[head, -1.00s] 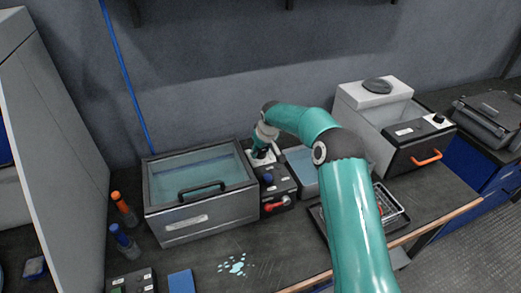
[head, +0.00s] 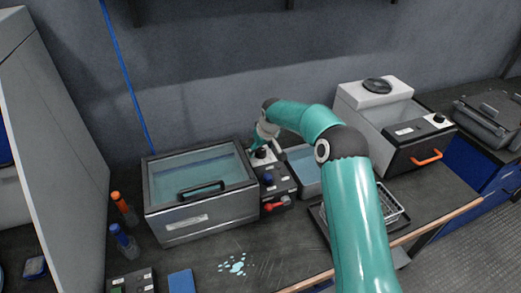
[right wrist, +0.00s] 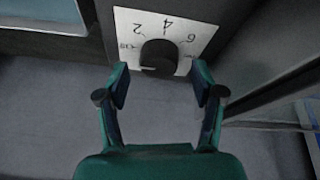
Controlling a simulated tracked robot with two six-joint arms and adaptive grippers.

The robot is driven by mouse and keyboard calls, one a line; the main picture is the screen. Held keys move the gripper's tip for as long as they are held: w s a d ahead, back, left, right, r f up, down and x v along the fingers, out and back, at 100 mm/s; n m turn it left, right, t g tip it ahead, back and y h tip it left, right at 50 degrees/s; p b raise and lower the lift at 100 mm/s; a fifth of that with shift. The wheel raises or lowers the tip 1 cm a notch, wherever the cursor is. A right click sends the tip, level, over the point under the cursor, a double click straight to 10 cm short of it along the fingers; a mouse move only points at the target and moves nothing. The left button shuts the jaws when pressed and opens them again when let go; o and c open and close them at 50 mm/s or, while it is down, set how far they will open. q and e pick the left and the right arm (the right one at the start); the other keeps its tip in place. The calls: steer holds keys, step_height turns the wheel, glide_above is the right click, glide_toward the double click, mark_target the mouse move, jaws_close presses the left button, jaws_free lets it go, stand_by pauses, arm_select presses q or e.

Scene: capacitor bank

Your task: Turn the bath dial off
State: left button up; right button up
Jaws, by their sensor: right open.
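The bath dial, a black round knob (right wrist: 158,57), sits on a white plate (right wrist: 128,20) marked 2, 4, 6 and smaller text. In the right wrist view it shows upside down, just beyond my right gripper's tips. Where its pointer stands is not clear. My right gripper (right wrist: 160,80) is open and empty, with one finger to each side of the dial's line and apart from it. In the head view the dial (head: 261,153) is small on the control unit beside the lidded bath (head: 170,222), and my right gripper (head: 258,142) is just behind it, partly hidden.
The control unit also carries a blue knob (head: 267,178) and a red lever (head: 276,205). An open water basin (head: 306,170) stands to its right. Two bottles stand left of the bath.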

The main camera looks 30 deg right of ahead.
steer(key=v, duration=1)
steer(key=shift+r, duration=0.35)
steer(key=shift+s, duration=0.1)
